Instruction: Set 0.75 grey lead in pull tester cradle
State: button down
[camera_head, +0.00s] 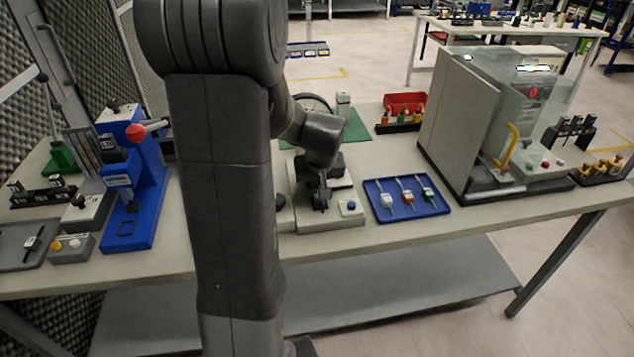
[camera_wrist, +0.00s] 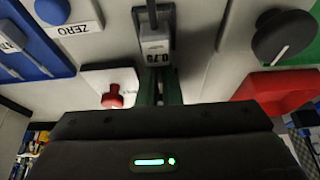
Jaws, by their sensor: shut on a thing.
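My gripper (camera_head: 322,198) points down over the middle bench unit, a pale low machine (camera_head: 335,217) that looks like the pull tester. In the wrist view the fingers (camera_wrist: 165,90) are shut on the grey lead (camera_wrist: 155,50), a pale grey housing marked 0.75 with a dark cable rising to the top edge. The lead is hidden behind the gripper in the head view. The machine has a blue button (camera_head: 350,206); in the wrist view a blue button (camera_wrist: 52,10) sits beside a ZERO label.
A blue tray (camera_head: 437,212) with several leads lies right of the machine. A red bin (camera_head: 405,102) stands behind. A large clear-fronted machine (camera_head: 460,125) is farther right. A blue press (camera_head: 145,190) stands left. My arm hides part of the bench.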

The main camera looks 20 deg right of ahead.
jog(key=shift+f+b, duration=0.5)
jog(key=shift+f, duration=0.15)
jog(key=c, duration=1.5)
grip_release()
jog(key=shift+r, duration=0.1)
jog(key=shift+r, duration=0.15)
jog(key=v, duration=1.3)
jog(key=shift+s+a+r, duration=0.1)
jog(key=shift+s+r, duration=0.1)
jog(key=shift+s, duration=0.05)
jog(key=shift+f, duration=0.1)
